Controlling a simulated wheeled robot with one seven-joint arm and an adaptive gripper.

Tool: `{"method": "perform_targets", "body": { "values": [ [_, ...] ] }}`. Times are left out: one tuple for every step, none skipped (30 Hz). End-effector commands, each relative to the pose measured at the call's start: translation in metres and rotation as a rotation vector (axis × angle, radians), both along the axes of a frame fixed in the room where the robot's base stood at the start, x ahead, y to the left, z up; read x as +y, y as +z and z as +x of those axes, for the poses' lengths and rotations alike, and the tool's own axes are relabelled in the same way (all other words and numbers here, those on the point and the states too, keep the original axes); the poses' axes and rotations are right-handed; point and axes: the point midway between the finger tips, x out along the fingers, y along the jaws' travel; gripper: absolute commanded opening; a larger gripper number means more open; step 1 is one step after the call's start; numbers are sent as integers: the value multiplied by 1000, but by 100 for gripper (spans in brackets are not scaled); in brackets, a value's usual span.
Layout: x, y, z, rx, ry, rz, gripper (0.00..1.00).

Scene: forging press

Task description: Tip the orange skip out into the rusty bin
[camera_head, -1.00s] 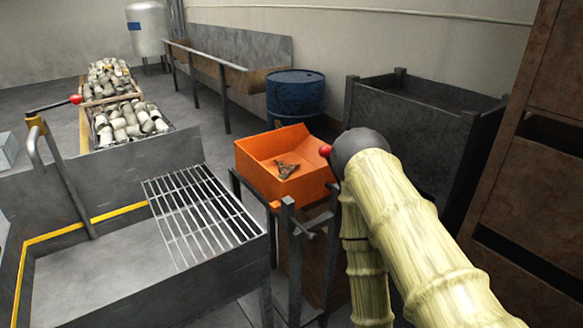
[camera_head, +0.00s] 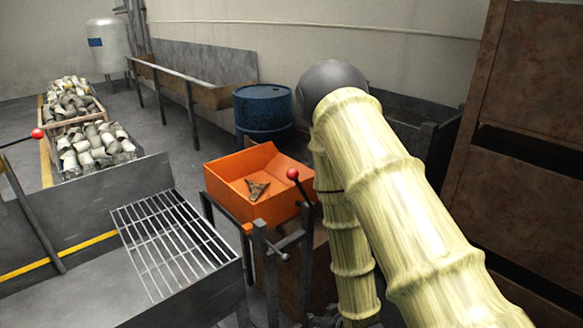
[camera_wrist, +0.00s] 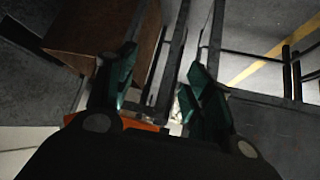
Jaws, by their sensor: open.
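The orange skip (camera_head: 258,190) sits upright in a dark metal frame, with a small brown lump (camera_head: 257,189) lying in it. A lever with a red knob (camera_head: 292,174) stands at its right side. A rusty brown bin (camera_head: 308,262) stands low behind the frame, partly hidden by the frame and my arm. In the wrist view a brown box wall, seemingly the same bin (camera_wrist: 103,30), is at upper left and an orange strip of the skip (camera_wrist: 140,124) is at the bottom. My gripper (camera_wrist: 163,65) is open, with frame bars beyond its fingers and nothing visibly held.
A grated steel bench (camera_head: 175,235) is left of the skip. A blue drum (camera_head: 263,110) stands behind it. A dark bin (camera_head: 400,115) and a tall rusty cabinet (camera_head: 510,120) are at the right. Crates of metal parts (camera_head: 95,145) are at the far left.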

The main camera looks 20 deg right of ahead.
Motion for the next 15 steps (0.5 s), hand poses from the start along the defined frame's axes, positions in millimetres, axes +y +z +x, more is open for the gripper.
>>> {"method": "perform_targets", "body": {
  "values": [
    [-2, 35, 22, -80, 17, -3, 52],
    [-2, 52, 34, -129, 28, -3, 52],
    [-3, 76, 48, -193, 42, -5, 52],
    [-4, 94, 58, -240, 54, -6, 52],
    [-4, 114, 68, -288, 64, -6, 52],
    [-5, 139, 80, -352, 80, -7, 52],
    [-5, 158, 88, -399, 91, -8, 52],
    [-5, 178, 96, -444, 101, -8, 52],
    [-5, 202, 104, -504, 118, -8, 52],
    [-5, 220, 109, -546, 127, -9, 52],
    [-5, 237, 114, -585, 137, -10, 52],
    [-5, 258, 119, -633, 150, -9, 52],
    [-4, 272, 122, -667, 159, -9, 52],
    [-4, 285, 125, -696, 167, -10, 52],
    [-4, 299, 127, -730, 176, -9, 52]
  ]
}}
